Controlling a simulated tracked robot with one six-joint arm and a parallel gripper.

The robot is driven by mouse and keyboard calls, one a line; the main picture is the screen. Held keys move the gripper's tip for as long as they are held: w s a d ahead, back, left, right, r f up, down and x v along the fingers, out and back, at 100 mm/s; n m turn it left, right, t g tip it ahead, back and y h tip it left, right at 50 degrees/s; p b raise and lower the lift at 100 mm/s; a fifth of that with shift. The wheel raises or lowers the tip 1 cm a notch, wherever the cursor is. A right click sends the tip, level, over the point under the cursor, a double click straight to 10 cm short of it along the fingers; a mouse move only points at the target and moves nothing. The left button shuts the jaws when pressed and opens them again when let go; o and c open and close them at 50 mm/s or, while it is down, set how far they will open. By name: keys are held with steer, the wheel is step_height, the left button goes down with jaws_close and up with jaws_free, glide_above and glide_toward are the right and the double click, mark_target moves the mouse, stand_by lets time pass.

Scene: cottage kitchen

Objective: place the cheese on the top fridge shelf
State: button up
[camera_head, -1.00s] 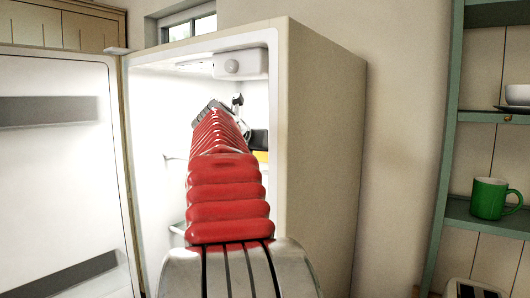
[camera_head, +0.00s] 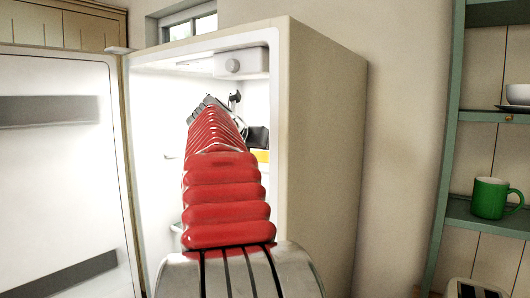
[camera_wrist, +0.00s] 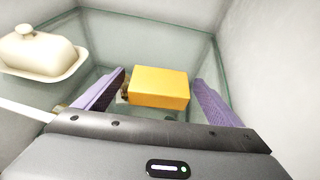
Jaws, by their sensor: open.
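The cheese (camera_wrist: 159,86), a yellow block, appears to rest on a glass shelf (camera_wrist: 118,33) inside the fridge in the wrist view. My gripper (camera_wrist: 160,76) is open, with its purple fingers to either side of the cheese and a visible gap on the right. Whether the left finger touches it I cannot tell. In the head view, a yellow sliver of the cheese (camera_head: 262,156) shows beside my red arm, which hides most of the fridge inside. The fridge (camera_head: 325,150) stands with its door open.
A cream butter dish (camera_wrist: 40,52) stands on the shelf at the left in the wrist view. The open fridge door (camera_head: 60,180) is on the left. A green shelf unit (camera_head: 447,160) with a green mug (camera_head: 489,198) stands at the right. Fridge walls are close around my gripper.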

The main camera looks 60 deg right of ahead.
steer(key=v, duration=1)
steer(key=shift+a, duration=0.2)
stand_by(0.3)
